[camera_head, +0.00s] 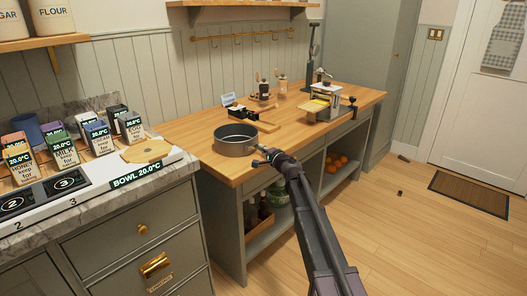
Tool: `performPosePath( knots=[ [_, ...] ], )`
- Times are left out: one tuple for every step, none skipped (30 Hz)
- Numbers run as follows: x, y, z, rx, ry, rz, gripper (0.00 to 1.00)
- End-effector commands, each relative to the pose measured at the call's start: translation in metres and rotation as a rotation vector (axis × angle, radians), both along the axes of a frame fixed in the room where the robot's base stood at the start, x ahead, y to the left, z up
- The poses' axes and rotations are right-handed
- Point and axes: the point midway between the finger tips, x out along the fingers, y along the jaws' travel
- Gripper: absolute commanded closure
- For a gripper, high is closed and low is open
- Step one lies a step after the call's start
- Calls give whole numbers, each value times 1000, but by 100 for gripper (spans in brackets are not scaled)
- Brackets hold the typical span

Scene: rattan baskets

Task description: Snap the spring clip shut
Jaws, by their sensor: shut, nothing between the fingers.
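A dark round pan (235,140) with upright sides stands near the front edge of the wooden counter. A spring clip cannot be made out at this size; the pan's right side, where my gripper is, is partly covered. My gripper (263,150) is at the pan's right side, close to its wall. I cannot tell whether it touches the pan. Its fingers are small in view, shut and with nothing seen between them. My arm reaches in from the lower right.
The wooden counter (185,129) holds a dark device on a board (262,124), grinders (281,87) and a metal machine (326,108) at the right. A marble worktop with labelled containers (64,150) stands at the left. The floor (420,240) at the right is mostly clear.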

Motion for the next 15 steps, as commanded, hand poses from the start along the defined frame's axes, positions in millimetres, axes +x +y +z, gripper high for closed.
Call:
performPosePath(
  knots=[
    [0, 0, 0, 0, 0, 0, 100],
    [0, 0, 0, 0, 0, 0, 100],
    [0, 0, 0, 0, 0, 0, 100],
    [0, 0, 0, 0, 0, 0, 100],
    [0, 0, 0, 0, 0, 0, 100],
    [0, 0, 0, 0, 0, 0, 100],
    [0, 0, 0, 0, 0, 0, 100],
    [0, 0, 0, 0, 0, 0, 100],
    [0, 0, 0, 0, 0, 0, 100],
    [1, 0, 0, 0, 0, 0, 100],
    [3, 1, 0, 0, 0, 0, 100],
    [6, 3, 0, 0, 0, 0, 100],
    [8, 4, 0, 0, 0, 0, 100],
    [10, 5, 0, 0, 0, 0, 100],
    [12, 7, 0, 0, 0, 0, 100]
  ],
)
